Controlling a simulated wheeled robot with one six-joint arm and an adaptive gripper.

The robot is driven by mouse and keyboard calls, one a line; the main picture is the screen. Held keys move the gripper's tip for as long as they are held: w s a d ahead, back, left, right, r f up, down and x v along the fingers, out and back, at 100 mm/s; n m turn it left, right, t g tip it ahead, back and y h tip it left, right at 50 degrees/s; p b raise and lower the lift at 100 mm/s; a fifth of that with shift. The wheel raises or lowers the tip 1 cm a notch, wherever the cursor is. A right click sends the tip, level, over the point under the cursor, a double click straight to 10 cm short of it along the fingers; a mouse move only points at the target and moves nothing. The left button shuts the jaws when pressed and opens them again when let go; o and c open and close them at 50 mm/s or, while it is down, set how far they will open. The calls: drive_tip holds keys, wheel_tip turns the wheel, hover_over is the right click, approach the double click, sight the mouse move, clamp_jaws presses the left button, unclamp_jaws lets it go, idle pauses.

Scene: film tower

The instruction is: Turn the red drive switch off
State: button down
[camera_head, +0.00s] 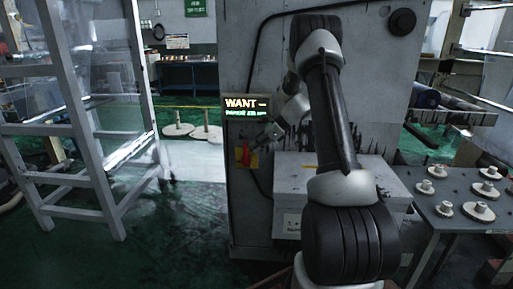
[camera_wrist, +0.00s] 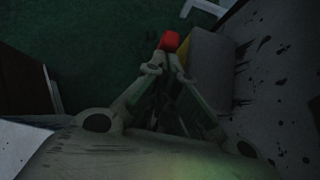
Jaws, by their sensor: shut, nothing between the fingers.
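The red drive switch (camera_head: 244,153) is a small red handle on a yellow plate (camera_head: 253,160), low on the left part of the grey machine's front. In the wrist view the red switch (camera_wrist: 170,41) shows just beyond my fingertips, beside the yellowish plate (camera_wrist: 207,58). My gripper (camera_wrist: 166,70) is shut and empty, its tips very near the red handle; I cannot tell whether they touch it. In the head view my gripper is dark and partly hidden among my arm links near the switch.
A lit sign reading "WANT" (camera_head: 246,106) sits above the switch. A pale box (camera_head: 300,185) juts from the machine right of it. A table with several discs (camera_head: 445,215) stands at the right. A grey frame (camera_head: 85,130) stands at the left, with green floor (camera_head: 180,225) between.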

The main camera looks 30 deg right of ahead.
sight(235, 145)
drive_tip(key=shift+w+a+r, duration=0.15)
drive_tip(key=shift+w+a, duration=0.05)
drive_tip(key=shift+a, duration=0.05)
drive_tip(key=w+a+g+h, duration=0.1)
drive_tip(key=a+g+h, duration=0.1)
drive_tip(key=h, duration=0.1)
drive_tip(key=w+a+g+h, duration=0.2)
drive_tip(key=h, duration=0.1)
drive_tip(key=w+a+g+h, duration=0.1)
drive_tip(key=a+g+h, duration=0.1)
drive_tip(key=h, duration=0.1)
drive_tip(key=shift+w+a+f+g+h, duration=0.2)
drive_tip(key=shift+w+a+g+h, duration=0.1)
drive_tip(key=shift+a+h, duration=0.1)
drive_tip(key=shift+w+a+f+g+h, duration=0.5)
drive_tip(key=shift+a+f+h, duration=0.2)
drive_tip(key=shift+f+h, duration=0.1)
drive_tip(key=shift+w+a+f+g+h, duration=0.4)
drive_tip(key=shift+a+f+g+h, duration=0.1)
drive_tip(key=shift+a+f+h, duration=0.25)
drive_tip(key=shift+f, duration=0.1)
